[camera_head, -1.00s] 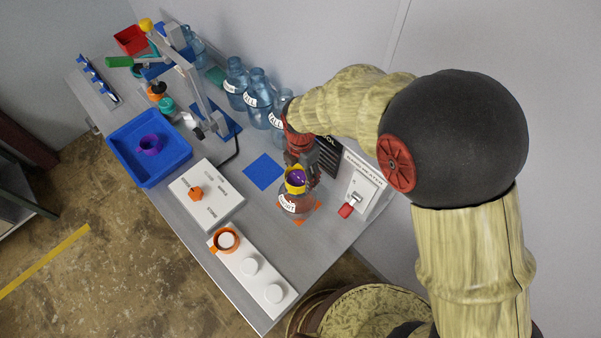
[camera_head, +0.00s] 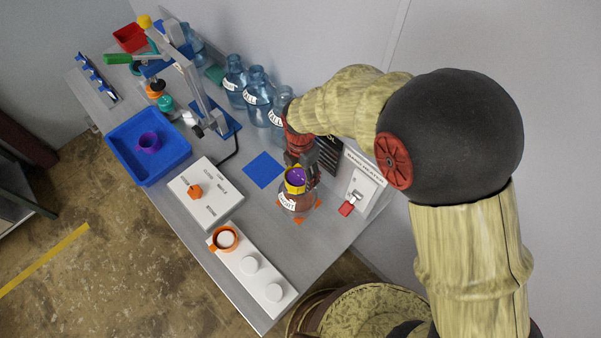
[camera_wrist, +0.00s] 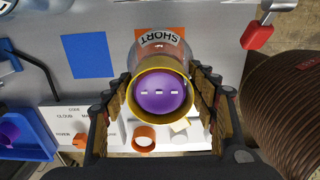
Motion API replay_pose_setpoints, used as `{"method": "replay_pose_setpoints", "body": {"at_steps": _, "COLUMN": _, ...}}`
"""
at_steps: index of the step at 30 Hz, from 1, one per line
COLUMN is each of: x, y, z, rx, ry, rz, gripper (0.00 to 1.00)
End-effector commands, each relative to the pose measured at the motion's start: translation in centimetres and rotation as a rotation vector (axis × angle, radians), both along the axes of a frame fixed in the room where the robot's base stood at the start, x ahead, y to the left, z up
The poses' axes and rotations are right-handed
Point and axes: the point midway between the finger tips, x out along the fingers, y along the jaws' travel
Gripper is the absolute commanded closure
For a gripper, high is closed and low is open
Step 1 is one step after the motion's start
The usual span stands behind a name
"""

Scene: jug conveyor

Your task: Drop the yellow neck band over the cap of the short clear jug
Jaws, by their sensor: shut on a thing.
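The short clear jug (camera_head: 290,204), labelled SHORT, stands upright near the table's right end. Its label also shows in the wrist view (camera_wrist: 164,42). The yellow neck band (camera_head: 294,187) is at the top of the jug. My gripper (camera_wrist: 160,94) is shut on the yellow band (camera_wrist: 137,109), with one finger on each side of it. The purple cap (camera_wrist: 161,92) shows inside the band's ring, close to centred. In the head view the purple cap (camera_head: 296,176) shows within the yellow rim. How far down the band sits is hard to tell.
A heater box (camera_head: 362,184) with a red lever stands close right of the jug. Several tall blue jugs (camera_head: 257,92) line the wall. A white control box (camera_head: 212,205) and a white rack (camera_head: 251,264) with an orange ring stand left. A blue tray (camera_head: 120,148) holds a purple ring.

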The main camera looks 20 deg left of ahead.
Motion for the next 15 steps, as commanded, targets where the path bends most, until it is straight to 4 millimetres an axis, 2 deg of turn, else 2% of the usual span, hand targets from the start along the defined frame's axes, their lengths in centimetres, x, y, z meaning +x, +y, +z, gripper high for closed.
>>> {"method": "replay_pose_setpoints", "body": {"at_steps": 11, "x": 0.00, "y": 0.00, "z": 0.01, "rx": 0.000, "ry": 0.000, "rz": 0.000, "gripper": 0.65}}
{"method": "replay_pose_setpoints", "body": {"at_steps": 12, "x": 0.00, "y": 0.00, "z": 0.01, "rx": 0.000, "ry": 0.000, "rz": 0.000, "gripper": 0.42}}
{"method": "replay_pose_setpoints", "body": {"at_steps": 15, "x": 0.00, "y": 0.00, "z": 0.01, "rx": 0.000, "ry": 0.000, "rz": 0.000, "gripper": 0.36}}
